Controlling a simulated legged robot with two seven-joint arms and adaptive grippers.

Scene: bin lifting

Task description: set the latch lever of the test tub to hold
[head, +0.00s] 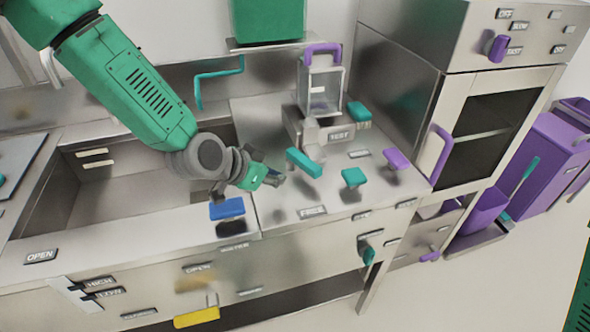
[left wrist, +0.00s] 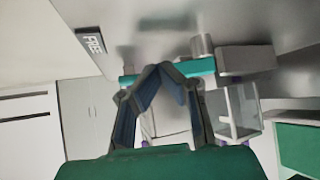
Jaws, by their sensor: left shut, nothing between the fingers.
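The test tub (head: 321,92) is a clear box with a purple handle on top, standing on a steel block marked TEST at the back of the counter. A teal lever (head: 304,163) sticks out in front of it. In the left wrist view the teal lever (left wrist: 203,67) runs behind my fingertips, beside a grey post, and the clear tub (left wrist: 234,110) is at the right. My left gripper (head: 277,179) is shut and empty, just left of the lever's near end; I cannot tell whether they touch. A FREE plate (head: 312,211) is near the counter's front edge. My right gripper is out of view.
Other teal (head: 353,177), purple (head: 397,160) and blue (head: 228,208) handles stand on the counter near my gripper. A sink basin (head: 125,185) lies left. A steel cabinet (head: 440,100) with a purple handle stands right.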

